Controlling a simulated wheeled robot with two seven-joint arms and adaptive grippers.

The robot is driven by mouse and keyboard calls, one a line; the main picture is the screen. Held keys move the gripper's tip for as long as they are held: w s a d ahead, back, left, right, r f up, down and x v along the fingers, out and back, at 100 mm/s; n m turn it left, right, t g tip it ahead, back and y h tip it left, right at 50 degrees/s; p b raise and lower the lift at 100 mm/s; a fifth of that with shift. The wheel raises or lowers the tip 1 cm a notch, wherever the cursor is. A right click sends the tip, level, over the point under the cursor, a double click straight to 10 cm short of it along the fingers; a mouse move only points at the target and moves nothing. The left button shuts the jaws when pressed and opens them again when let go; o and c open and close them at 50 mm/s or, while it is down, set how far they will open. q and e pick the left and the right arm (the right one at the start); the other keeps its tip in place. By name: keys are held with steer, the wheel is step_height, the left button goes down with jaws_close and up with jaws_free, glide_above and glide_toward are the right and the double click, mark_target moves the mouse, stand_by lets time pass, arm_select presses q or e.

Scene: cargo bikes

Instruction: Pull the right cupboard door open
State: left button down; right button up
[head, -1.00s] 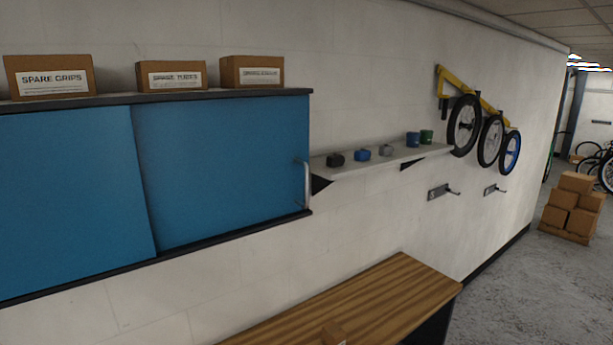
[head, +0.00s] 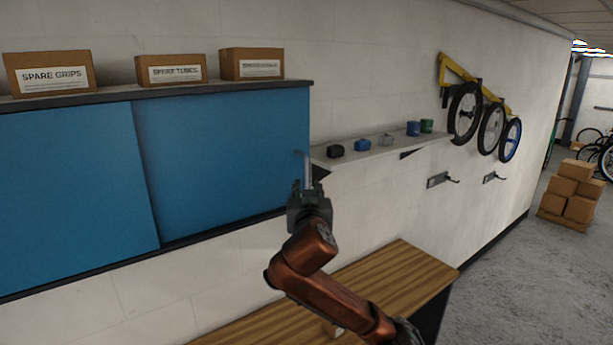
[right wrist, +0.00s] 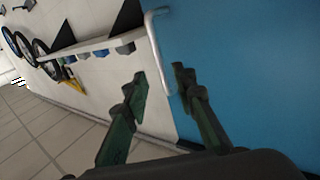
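The right cupboard door (head: 220,160) is a blue sliding panel, standing closed in line with the left blue panel (head: 70,190). Its metal bar handle (head: 307,168) is at its right edge; the handle also shows in the right wrist view (right wrist: 157,50). My right gripper (head: 308,188) is in front of the handle's lower part and hides it in the head view. In the right wrist view its two green-black fingers (right wrist: 160,80) are apart, with the handle's lower end showing between them. Whether they touch it I cannot tell. My left gripper is not in view.
Cardboard boxes (head: 173,69) stand on the cupboard top. A wall shelf (head: 375,150) with small items is right of the handle. A wooden bench (head: 400,280) is below. Wheels (head: 466,112) hang on the wall further right, and boxes (head: 572,190) stand on the floor.

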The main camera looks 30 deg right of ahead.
mark_target(306, 177)
steer(key=p+x, duration=0.2)
steer(key=x, duration=0.5)
steer(key=shift+w+d, duration=0.15)
steer(key=shift+w, duration=0.1)
steer(key=shift+c, duration=0.2)
jaws_close()
